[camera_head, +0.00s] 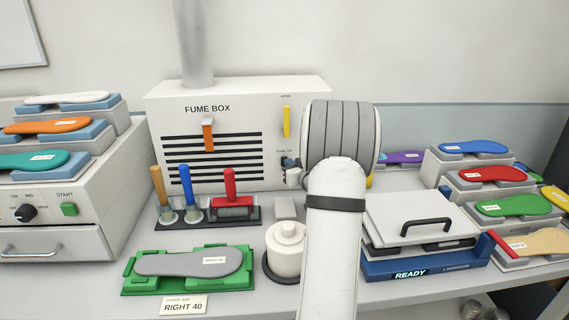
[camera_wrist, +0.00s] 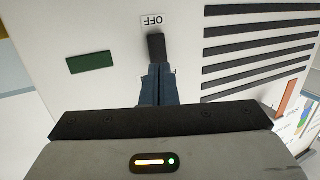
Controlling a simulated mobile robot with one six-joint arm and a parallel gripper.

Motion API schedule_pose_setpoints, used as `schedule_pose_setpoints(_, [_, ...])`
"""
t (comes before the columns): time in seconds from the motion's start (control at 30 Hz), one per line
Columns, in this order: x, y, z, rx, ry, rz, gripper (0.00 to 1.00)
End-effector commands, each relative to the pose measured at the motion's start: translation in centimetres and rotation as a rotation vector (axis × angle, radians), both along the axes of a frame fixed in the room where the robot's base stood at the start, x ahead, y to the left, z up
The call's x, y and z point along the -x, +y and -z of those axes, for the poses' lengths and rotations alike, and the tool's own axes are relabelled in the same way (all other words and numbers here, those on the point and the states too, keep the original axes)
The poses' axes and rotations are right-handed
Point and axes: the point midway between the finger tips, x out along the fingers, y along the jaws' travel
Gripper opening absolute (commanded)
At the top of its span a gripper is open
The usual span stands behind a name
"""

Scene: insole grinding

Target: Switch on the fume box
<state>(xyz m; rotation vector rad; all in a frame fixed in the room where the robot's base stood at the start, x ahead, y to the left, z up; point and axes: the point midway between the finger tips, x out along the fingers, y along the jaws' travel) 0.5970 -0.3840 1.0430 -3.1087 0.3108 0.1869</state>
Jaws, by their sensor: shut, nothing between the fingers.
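The white fume box (camera_head: 235,105) stands against the back wall with a slotted front. In the wrist view its front face (camera_wrist: 110,25) fills the upper part. A black switch lever (camera_wrist: 156,46) sits just beside an upside-down OFF label (camera_wrist: 152,21). A dark green rectangle (camera_wrist: 91,62), which looks unlit, is to its left. My gripper (camera_wrist: 155,70) is shut and empty, with its dark blue fingertips right at the lever's near end; I cannot tell whether they touch it. In the head view my gripper (camera_head: 289,163) is at the box's right front, partly covering the switch area.
An orange handle (camera_head: 208,134) and a yellow handle (camera_head: 286,120) are on the box front. Brushes in a rack (camera_head: 240,222), a white lidded jar (camera_head: 286,250) and a green tray (camera_head: 130,285) with a grey insole stand in front. A blue-based press (camera_head: 425,268) is right of my arm.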

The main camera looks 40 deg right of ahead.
Motion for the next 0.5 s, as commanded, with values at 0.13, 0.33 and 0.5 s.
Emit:
schedule_pose_setpoints(0.13, [-0.2,-0.05,0.06,0.0,0.0,0.0,0.0])
schedule_pose_setpoints(0.33, [-0.48,-0.13,0.11,0.0,0.0,0.0,0.0])
schedule_pose_setpoints(0.5, [-0.73,-0.2,0.13,0.0,0.0,0.001,0.0])
